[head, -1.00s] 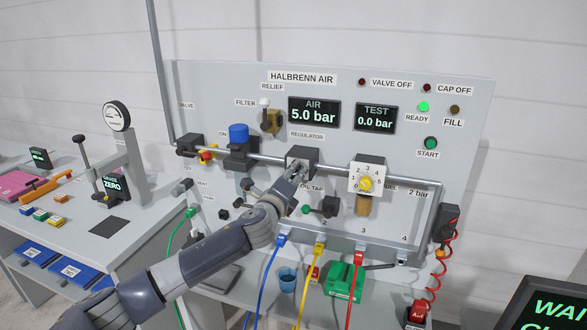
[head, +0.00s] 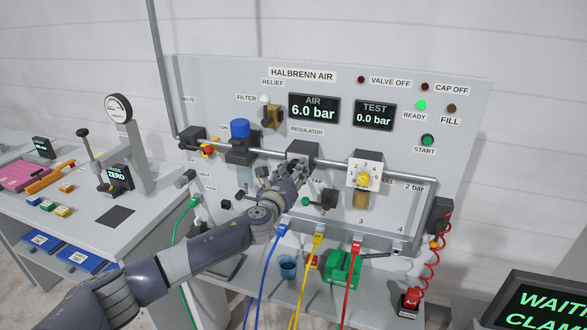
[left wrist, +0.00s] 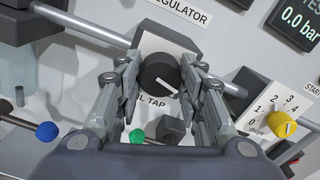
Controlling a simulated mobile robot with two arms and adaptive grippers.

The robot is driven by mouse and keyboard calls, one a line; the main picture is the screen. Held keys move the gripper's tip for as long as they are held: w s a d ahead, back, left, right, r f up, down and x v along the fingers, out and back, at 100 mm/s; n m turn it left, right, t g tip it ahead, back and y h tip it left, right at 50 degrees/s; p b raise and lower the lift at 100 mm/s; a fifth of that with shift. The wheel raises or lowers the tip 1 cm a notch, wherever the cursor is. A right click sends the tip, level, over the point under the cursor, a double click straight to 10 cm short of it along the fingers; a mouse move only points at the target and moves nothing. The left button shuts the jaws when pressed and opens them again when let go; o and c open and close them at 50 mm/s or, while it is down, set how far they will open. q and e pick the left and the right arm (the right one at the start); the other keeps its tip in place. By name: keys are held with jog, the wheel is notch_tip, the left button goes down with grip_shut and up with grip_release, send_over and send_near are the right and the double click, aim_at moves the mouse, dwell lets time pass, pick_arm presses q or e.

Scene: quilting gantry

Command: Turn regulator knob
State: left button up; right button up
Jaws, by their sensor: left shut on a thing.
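The regulator is a dark block (head: 302,150) on the pipe under the REGULATOR label. Its round black knob (left wrist: 160,74) with a white pointer mark shows in the left wrist view, the mark toward the lower right. My left gripper (head: 293,172) reaches up to it from below left, and in the left wrist view its fingers (left wrist: 160,85) stand on both sides of the knob, shut on it. The AIR display (head: 314,109) reads 6.0 bar. The knob is hidden behind the fingers in the head view. My right gripper is not in view.
The TEST display (head: 375,115) reads 0.0 bar. A lubricator with a yellow knob (head: 362,179) is right of the regulator, a blue-topped filter (head: 239,131) left. Below are a green-knobbed oil tap (head: 306,202) and blue, yellow and red hoses.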

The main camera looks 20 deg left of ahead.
pick_arm(q)
jog(key=shift+f, duration=0.1)
dwell(0.4)
jog(key=o, duration=1.1)
jog(key=shift+c, duration=0.2)
jog(key=s, duration=1.2)
jog(key=shift+a, duration=0.25)
